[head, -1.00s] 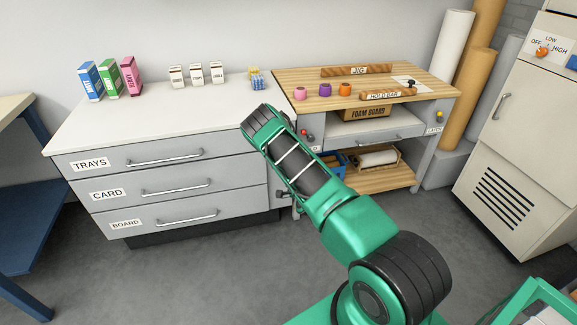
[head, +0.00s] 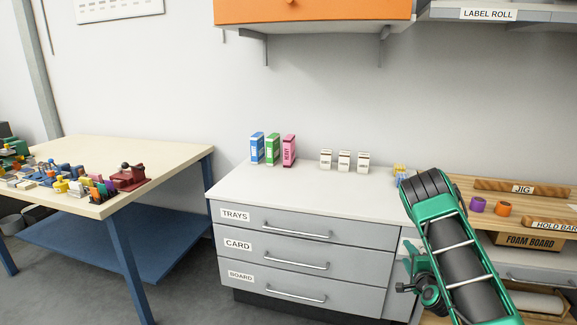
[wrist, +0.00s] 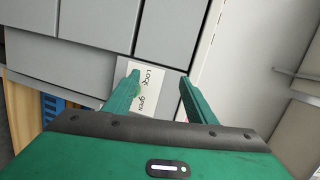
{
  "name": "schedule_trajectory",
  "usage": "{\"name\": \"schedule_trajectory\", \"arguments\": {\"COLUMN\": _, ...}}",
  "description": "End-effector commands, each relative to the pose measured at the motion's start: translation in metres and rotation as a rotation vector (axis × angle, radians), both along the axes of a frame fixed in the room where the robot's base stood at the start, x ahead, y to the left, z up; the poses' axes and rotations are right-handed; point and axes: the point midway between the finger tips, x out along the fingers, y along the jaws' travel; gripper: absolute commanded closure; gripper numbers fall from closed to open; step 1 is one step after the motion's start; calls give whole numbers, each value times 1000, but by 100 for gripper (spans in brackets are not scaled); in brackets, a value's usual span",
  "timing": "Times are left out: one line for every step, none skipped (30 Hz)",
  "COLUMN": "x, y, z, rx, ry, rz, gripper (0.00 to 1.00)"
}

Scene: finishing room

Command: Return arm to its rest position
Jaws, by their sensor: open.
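My gripper (wrist: 160,79) is open in the wrist view, with two green fingers apart and nothing between them. A white label reading LOCK and OPEN (wrist: 147,88) lies beyond the fingers on a grey front; the left finger covers part of it. In the head view my green and black arm rises at the lower right, bent in front of the right end of the drawer cabinet (head: 308,222). The gripper's fingers cannot be made out clearly there.
The cabinet top holds several coloured boxes (head: 272,150) and white cartons (head: 344,161). A wooden bench (head: 456,191) stands right, partly behind my arm. A cluttered table (head: 150,160) stands left. An orange wall cupboard (head: 310,12) hangs above. Floor shows between table and cabinet.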

Motion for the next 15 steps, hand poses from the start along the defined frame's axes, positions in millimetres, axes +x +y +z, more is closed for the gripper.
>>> {"name": "schedule_trajectory", "arguments": {"x": 2, "y": 3, "z": 17, "rx": -29, "ry": 20, "rz": 25, "gripper": 49}}
{"name": "schedule_trajectory", "arguments": {"x": 2, "y": 5, "z": 23, "rx": -50, "ry": 41, "rz": 43, "gripper": 49}}
{"name": "schedule_trajectory", "arguments": {"x": 1, "y": 8, "z": 31, "rx": -79, "ry": 66, "rz": 67, "gripper": 49}}
{"name": "schedule_trajectory", "arguments": {"x": 0, "y": 11, "z": 37, "rx": -101, "ry": 87, "rz": 85, "gripper": 49}}
{"name": "schedule_trajectory", "arguments": {"x": -2, "y": 13, "z": 42, "rx": -124, "ry": 108, "rz": 104, "gripper": 49}}
{"name": "schedule_trajectory", "arguments": {"x": -4, "y": 16, "z": 49, "rx": -154, "ry": 136, "rz": 128, "gripper": 49}}
{"name": "schedule_trajectory", "arguments": {"x": -7, "y": 18, "z": 55, "rx": -174, "ry": 157, "rz": 145, "gripper": 49}}
{"name": "schedule_trajectory", "arguments": {"x": -9, "y": 19, "z": 60, "rx": -198, "ry": 178, "rz": 161, "gripper": 49}}
{"name": "schedule_trajectory", "arguments": {"x": -13, "y": 21, "z": 67, "rx": -227, "ry": 207, "rz": 183, "gripper": 49}}
{"name": "schedule_trajectory", "arguments": {"x": -17, "y": 22, "z": 72, "rx": -248, "ry": 228, "rz": 199, "gripper": 49}}
{"name": "schedule_trajectory", "arguments": {"x": -21, "y": 24, "z": 77, "rx": -270, "ry": 250, "rz": 216, "gripper": 49}}
{"name": "schedule_trajectory", "arguments": {"x": -26, "y": 25, "z": 84, "rx": -296, "ry": 279, "rz": 238, "gripper": 49}}
{"name": "schedule_trajectory", "arguments": {"x": -31, "y": 26, "z": 89, "rx": -318, "ry": 301, "rz": 253, "gripper": 49}}
{"name": "schedule_trajectory", "arguments": {"x": -36, "y": 27, "z": 94, "rx": -336, "ry": 323, "rz": 269, "gripper": 49}}
{"name": "schedule_trajectory", "arguments": {"x": -44, "y": 27, "z": 101, "rx": -363, "ry": 353, "rz": 289, "gripper": 49}}
